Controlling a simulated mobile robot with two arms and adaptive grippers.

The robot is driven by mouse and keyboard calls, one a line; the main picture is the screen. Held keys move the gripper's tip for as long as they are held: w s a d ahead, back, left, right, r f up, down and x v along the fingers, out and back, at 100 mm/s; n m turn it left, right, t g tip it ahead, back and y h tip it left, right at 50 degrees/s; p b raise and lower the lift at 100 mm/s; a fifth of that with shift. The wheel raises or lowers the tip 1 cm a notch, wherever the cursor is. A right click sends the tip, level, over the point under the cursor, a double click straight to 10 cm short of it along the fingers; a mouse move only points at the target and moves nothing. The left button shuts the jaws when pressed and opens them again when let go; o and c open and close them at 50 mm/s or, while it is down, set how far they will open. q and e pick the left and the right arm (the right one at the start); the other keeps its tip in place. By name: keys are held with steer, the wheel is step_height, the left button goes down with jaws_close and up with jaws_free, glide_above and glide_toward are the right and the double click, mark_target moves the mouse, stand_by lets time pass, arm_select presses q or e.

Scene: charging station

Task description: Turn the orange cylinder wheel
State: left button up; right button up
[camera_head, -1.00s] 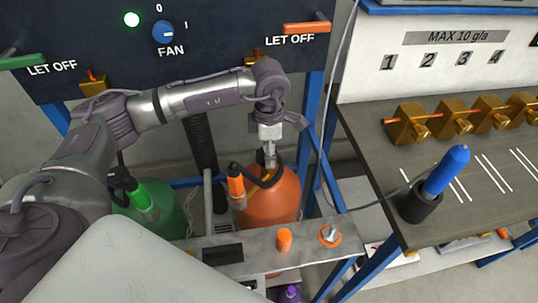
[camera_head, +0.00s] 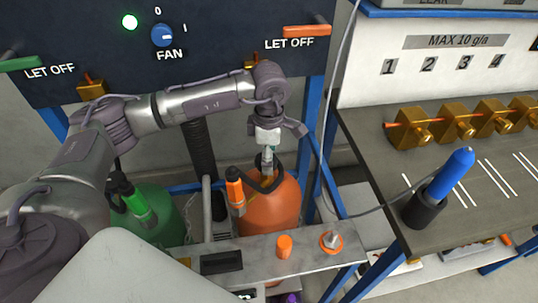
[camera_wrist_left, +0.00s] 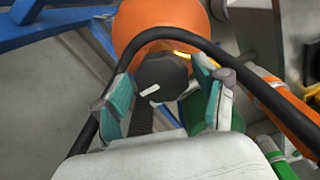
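The orange cylinder (camera_head: 272,210) stands under the wall panel, behind the front shelf. Its wheel is a dark round knob (camera_wrist_left: 162,75) with a white mark, seen on top of the orange cylinder in the left wrist view. My left gripper (camera_head: 267,160) points down over the cylinder's top. In the left wrist view my left gripper (camera_wrist_left: 163,100) is open, with teal-padded fingers spread to either side of the wheel. I cannot tell whether either pad touches it. In the head view the gripper and hose largely hide the wheel. My right gripper is not in view.
A black hose (camera_wrist_left: 200,43) curves close around the fingers. An orange-handled nozzle (camera_head: 236,190) hangs beside the cylinder. A green cylinder (camera_head: 165,222) stands to the left. The grey shelf (camera_head: 262,262) is in front; a workbench (camera_head: 470,170) is at right.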

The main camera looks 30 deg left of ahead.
arm_select(q)
steer(key=shift+o, duration=0.5)
step_height(320, 180, up, 12)
stand_by(0.3)
stand_by(0.3)
